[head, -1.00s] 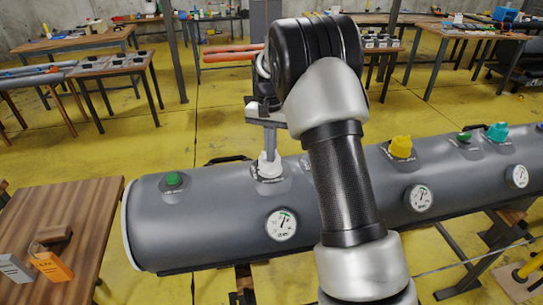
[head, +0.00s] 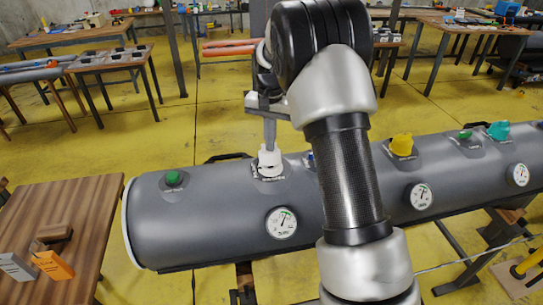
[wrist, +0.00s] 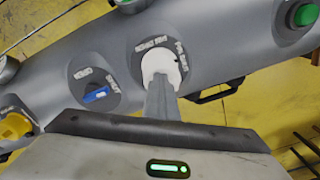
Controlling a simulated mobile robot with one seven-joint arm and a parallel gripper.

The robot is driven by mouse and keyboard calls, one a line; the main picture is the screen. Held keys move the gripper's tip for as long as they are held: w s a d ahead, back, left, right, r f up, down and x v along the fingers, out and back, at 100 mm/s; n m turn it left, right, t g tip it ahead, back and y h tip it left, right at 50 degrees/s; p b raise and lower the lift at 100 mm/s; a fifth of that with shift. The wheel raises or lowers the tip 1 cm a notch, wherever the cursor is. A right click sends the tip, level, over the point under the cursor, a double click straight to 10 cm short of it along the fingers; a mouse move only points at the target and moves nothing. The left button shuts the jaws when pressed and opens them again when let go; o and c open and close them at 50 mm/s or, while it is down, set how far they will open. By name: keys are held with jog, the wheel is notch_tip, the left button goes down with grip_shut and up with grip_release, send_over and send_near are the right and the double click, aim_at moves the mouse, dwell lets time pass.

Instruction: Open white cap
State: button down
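The white cap (head: 269,163) sits on top of the grey boat tube, on a round dark valve plate with white lettering. It also shows in the wrist view (wrist: 155,62), with lettering around it. My gripper (head: 270,146) points down at the cap from above. Its fingers are close together and meet the top of the cap. In the wrist view the fingers (wrist: 161,82) cover the middle of the cap, so their grip on it is partly hidden.
The grey tube (head: 230,215) carries a green button (head: 173,179), a gauge (head: 281,222), a yellow knob (head: 402,145) and a teal knob (head: 498,131). A blue lever (wrist: 96,95) lies beside the cap. A wooden table (head: 85,215) stands at left.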

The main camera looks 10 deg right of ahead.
jog(key=shift+s+r+p, duration=0.15)
jog(key=shift+s+r, duration=0.7)
jog(key=shift+s, duration=0.2)
jog(key=shift+s+r+p, duration=0.15)
jog(key=shift+s+r, duration=0.65)
jog(key=shift+s, duration=0.2)
jog(key=s+r+n+t, duration=0.2)
jog(key=s+r+t, duration=0.1)
jog(key=s+r, duration=0.95)
jog(key=s+r+n+t, duration=0.1)
jog(key=s+n, duration=0.1)
jog(key=s, duration=0.6)
jog(key=s+r+n+t+p, duration=0.1)
jog(key=s+n, duration=0.1)
jog(key=s, duration=0.6)
jog(key=shift+s+r+t, duration=0.3)
jog(key=shift+s, duration=0.05)
